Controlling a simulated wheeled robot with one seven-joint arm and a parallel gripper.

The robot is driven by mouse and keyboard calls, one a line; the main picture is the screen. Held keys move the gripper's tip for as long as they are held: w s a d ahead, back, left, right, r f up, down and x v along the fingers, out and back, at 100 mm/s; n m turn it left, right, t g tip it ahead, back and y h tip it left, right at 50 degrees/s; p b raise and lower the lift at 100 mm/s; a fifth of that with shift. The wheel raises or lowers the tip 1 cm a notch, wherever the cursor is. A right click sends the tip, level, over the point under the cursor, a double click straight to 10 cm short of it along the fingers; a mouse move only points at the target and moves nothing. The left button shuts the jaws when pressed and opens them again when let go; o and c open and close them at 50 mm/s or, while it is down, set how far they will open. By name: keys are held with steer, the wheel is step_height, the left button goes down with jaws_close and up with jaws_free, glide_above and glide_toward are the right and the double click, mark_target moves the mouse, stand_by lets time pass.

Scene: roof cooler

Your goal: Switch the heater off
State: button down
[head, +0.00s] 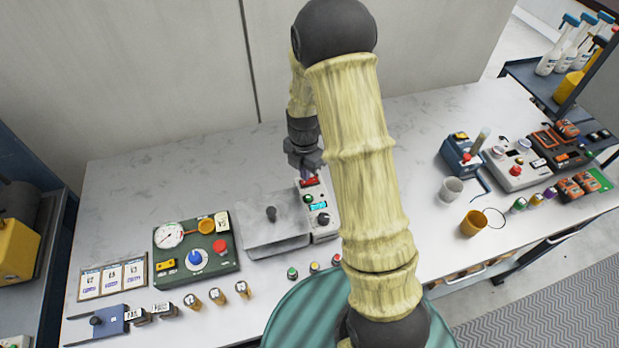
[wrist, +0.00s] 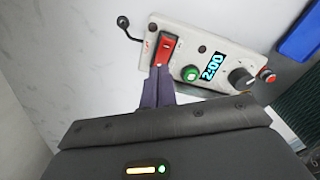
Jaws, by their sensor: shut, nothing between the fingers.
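A pale control box (head: 328,229), which I take to be the heater's, stands on the bench beside a grey lidded unit (head: 262,232). In the wrist view the box (wrist: 190,45) carries a red rocker switch (wrist: 167,48), a green button (wrist: 190,73), a lit display (wrist: 212,65) reading 2:00 and a dark knob (wrist: 240,78). My gripper (head: 308,176) is shut and empty, just over the switch end of the box. In the wrist view its fingertips (wrist: 160,70) are at the switch's near end and hide part of it. I cannot tell whether they touch it.
A green panel (head: 198,252) with a gauge, blue knob and red button lies to the left. Small coloured buttons (head: 314,267) stand in front. A grey box with a red button (head: 517,166) and an orange cup (head: 473,223) are at the right. A wall rises behind the bench.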

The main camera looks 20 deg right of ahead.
mark_target(305, 184)
step_height(305, 184, up, 5)
steer(key=p, duration=0.3)
steer(key=shift+r+p, duration=0.2)
steer(key=shift+p, duration=0.2)
stand_by(0.5)
steer(key=s+r+m+t, duration=0.2)
steer(key=s+r+m, duration=1.1)
steer(key=m, duration=1.1)
steer(key=shift+s+t, duration=0.3)
steer(key=shift+s, duration=0.85)
steer(key=shift+a, duration=0.1)
